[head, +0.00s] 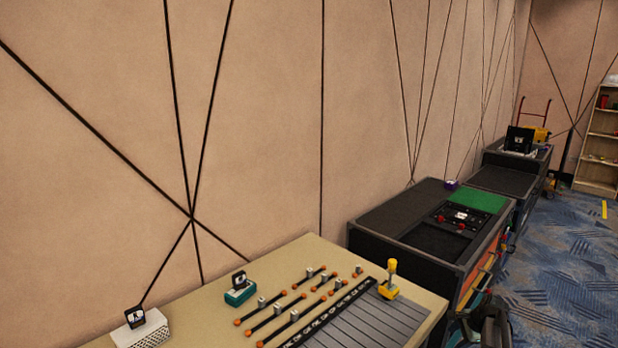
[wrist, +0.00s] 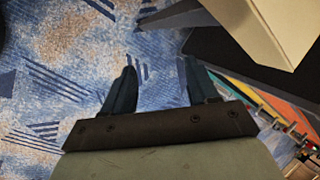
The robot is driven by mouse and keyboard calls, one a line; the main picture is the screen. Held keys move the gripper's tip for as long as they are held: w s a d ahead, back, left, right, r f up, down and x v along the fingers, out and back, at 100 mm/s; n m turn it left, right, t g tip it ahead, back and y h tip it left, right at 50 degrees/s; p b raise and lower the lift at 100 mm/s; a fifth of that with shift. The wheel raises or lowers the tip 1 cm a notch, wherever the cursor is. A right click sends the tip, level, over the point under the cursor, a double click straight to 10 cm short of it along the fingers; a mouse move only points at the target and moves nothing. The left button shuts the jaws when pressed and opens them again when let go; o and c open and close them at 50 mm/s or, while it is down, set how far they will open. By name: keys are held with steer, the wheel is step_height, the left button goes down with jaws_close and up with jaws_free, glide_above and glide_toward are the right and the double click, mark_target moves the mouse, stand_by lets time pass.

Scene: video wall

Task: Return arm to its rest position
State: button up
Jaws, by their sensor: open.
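My gripper (wrist: 158,75) shows in the wrist view with its two dark fingers spread apart and nothing between them. It hangs over the blue patterned carpet (wrist: 60,60), beside the corner of a table. In the head view a dark part at the bottom right, next to the black cabinet, may be part of my arm; the fingers cannot be made out there.
A beige table (head: 434,301) holds a grey slatted board (head: 365,325), a yellow-handled tool (head: 390,280), a teal block (head: 240,296), a white box (head: 150,333) and several rods. Black cabinets (head: 390,235) line the wall. Open carpet (head: 570,260) lies at right, with a shelf (head: 598,150) beyond.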

steer(key=s+a+f+n+g, duration=0.6)
steer(key=s+a+f+n, duration=0.3)
steer(key=s+a+f, duration=1.3)
steer(key=s+a+f+n+g, duration=0.1)
steer(key=s+a+n, duration=0.1)
steer(key=s, duration=0.7)
steer(key=s+a+f+n+g+h, duration=0.1)
steer(key=s+a+n+g, duration=0.1)
steer(key=s, duration=0.7)
steer(key=s+a+f+n+g+h, duration=0.1)
steer(key=s+a+n, duration=0.3)
steer(key=s, duration=0.5)
steer(key=shift+s+a+f+g, duration=0.15)
steer(key=shift+a+f+g, duration=0.25)
steer(key=shift+a, duration=0.65)
steer(key=shift+f, duration=0.1)
